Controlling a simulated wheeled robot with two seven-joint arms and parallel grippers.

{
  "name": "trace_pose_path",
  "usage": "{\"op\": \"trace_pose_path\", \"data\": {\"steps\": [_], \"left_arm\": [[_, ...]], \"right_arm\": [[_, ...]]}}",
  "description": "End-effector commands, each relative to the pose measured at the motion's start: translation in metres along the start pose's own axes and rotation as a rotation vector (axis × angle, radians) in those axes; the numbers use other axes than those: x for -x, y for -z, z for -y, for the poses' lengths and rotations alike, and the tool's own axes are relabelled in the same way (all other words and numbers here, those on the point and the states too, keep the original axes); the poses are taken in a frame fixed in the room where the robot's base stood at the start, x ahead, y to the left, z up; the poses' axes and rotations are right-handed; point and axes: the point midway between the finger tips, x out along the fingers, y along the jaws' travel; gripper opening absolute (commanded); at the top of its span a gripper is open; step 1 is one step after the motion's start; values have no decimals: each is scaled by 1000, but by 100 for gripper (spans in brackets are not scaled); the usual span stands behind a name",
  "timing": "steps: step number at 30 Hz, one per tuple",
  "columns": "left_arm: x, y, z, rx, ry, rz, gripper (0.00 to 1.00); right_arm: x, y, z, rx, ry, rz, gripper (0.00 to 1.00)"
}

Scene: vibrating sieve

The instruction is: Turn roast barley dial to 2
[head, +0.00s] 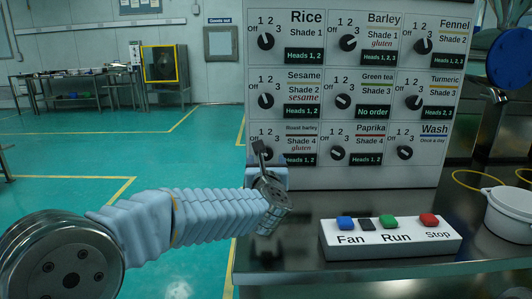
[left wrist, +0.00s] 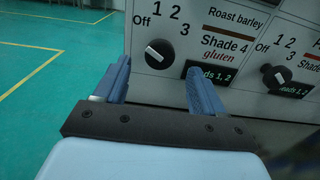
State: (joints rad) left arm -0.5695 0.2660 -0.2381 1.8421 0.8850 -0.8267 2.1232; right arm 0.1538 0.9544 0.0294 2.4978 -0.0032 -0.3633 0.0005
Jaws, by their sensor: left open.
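The roast barley dial (left wrist: 159,53) is a round black knob on the white panel, under the labels Off, 1, 2 and 3. Its white mark points to the upper left, toward Off. In the head view my left gripper (head: 261,152) is in front of this dial and largely hides it. In the left wrist view the two blue fingers of my left gripper (left wrist: 158,66) are spread, one to the left and one to the right below the dial. Nothing is between them, and they look apart from the knob. My right gripper is not in view.
The panel (head: 314,75) carries several similar dials; the paprika dial (head: 337,153) is just right of the roast barley one. A white button box (head: 390,240) with Fan, Run and Stop sits on the metal table below. A white pot (head: 510,212) stands at right.

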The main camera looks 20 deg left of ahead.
Motion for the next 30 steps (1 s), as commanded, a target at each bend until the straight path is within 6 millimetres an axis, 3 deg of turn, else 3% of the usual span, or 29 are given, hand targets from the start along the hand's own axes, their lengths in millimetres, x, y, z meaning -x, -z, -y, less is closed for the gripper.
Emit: {"op": "trace_pose_path", "data": {"steps": [3, 7, 18, 27, 30], "left_arm": [[-22, -2, 0, -2, -2, -1, 70], [-36, -1, 0, -1, -1, -1, 70], [-42, 0, 0, 0, 0, 0, 70], [-41, 0, 0, 0, 0, 0, 24], [-41, 0, 0, -1, 0, 0, 14]], "right_arm": [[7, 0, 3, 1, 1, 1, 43], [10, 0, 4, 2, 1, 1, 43], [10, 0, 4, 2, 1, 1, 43], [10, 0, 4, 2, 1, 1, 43], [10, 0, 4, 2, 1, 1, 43]]}}
